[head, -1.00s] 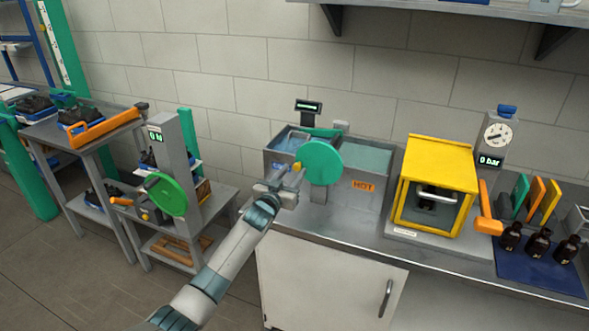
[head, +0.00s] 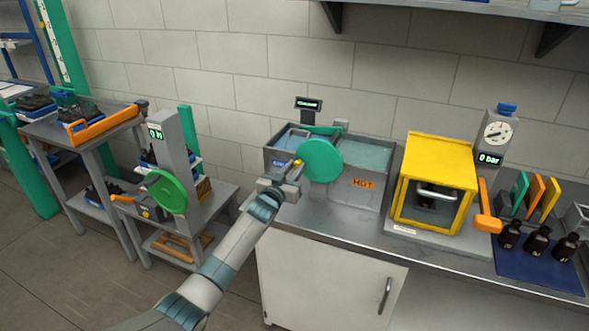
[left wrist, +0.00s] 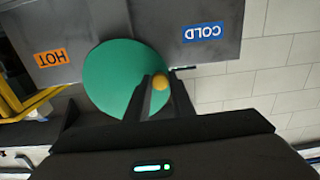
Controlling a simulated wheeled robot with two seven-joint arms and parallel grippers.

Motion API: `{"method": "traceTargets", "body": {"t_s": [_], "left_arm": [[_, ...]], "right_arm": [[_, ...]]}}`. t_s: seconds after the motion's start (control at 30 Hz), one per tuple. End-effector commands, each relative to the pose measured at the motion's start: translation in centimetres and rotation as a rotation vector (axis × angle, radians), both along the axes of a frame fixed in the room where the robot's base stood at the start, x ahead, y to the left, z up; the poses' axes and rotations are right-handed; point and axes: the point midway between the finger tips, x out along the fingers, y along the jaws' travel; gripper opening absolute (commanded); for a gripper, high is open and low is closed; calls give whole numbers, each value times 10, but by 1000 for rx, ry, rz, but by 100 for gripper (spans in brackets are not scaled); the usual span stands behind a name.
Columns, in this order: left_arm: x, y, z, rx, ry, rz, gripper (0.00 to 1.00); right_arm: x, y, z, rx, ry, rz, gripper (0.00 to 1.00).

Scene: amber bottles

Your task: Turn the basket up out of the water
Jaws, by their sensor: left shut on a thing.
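A grey twin water bath stands on the bench, with a HOT label (head: 363,183) on its right half. The COLD label (left wrist: 208,32) shows upside down in the left wrist view. A green crank wheel (head: 321,161) with a yellow knob (head: 298,164) is on its front, and the wheel also shows in the left wrist view (left wrist: 110,75). My left gripper (left wrist: 160,90) is shut on the yellow knob (left wrist: 160,82), at the wheel's edge. Bluish water (head: 366,155) shows in the right tank. The basket cannot be clearly made out; the wheel hides part of the left tank. My right gripper is not in view.
A yellow-framed box (head: 437,180) stands right of the bath. Brown bottles (head: 537,239) stand on a blue mat (head: 545,272) at the far right. A grey stand with another green wheel (head: 166,192) is on the left. The bench front (head: 320,220) before the bath is clear.

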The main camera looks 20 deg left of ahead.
Motion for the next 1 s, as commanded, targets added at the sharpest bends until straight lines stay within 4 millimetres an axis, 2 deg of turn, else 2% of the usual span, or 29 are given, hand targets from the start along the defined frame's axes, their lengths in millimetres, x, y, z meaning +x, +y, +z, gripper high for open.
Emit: {"method": "traceTargets", "body": {"t_s": [1.0], "left_arm": [[6,1,0,27,0,1,0]], "right_arm": [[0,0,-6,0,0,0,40]]}}
